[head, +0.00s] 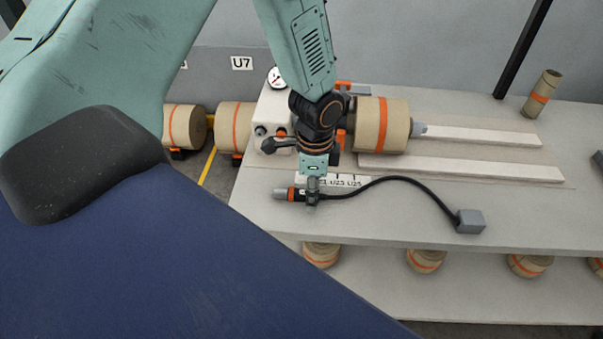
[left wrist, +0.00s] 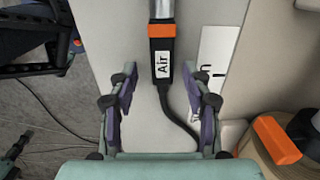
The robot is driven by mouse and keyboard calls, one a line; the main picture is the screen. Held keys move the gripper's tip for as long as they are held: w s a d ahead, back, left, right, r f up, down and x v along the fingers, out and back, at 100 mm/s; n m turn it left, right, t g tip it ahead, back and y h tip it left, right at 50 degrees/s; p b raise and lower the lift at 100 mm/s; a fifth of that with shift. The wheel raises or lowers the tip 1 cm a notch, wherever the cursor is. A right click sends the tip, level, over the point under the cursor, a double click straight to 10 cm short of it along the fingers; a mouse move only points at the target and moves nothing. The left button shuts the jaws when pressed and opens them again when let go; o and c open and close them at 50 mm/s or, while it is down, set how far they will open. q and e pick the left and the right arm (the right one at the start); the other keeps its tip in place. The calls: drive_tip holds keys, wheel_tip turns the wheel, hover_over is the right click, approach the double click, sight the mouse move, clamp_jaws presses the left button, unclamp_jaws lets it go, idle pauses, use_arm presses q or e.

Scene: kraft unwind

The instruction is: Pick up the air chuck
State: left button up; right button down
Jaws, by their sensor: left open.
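The air chuck (head: 294,194) lies on the pale worktop, with a silver nozzle, an orange collar and a black body. In the left wrist view its black handle (left wrist: 162,68) bears a white "Air" label, and its hose runs down and to the right. My left gripper (head: 313,198) points down over the chuck, partly hiding it. In the left wrist view the left gripper (left wrist: 160,82) is open, with its fingers on either side of the handle and visible gaps to it. Contact is not visible. My right gripper is not in view.
A black hose (head: 410,182) runs from the chuck to a grey block (head: 469,221) on the worktop (head: 380,229). A large kraft roll (head: 381,125) sits behind, beside a white unit with a gauge (head: 277,78). A small roll (head: 542,94) stands at the back right.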

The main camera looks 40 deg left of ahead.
use_arm(q)
drive_tip(key=shift+s+a, duration=0.1)
drive_tip(key=shift+a, duration=0.15)
drive_tip(key=shift+c, duration=0.4)
drive_tip(key=shift+w+d, duration=0.15)
drive_tip(key=shift+w, duration=0.05)
drive_tip(key=c, duration=0.5)
drive_tip(key=shift+s, duration=0.15)
clamp_jaws()
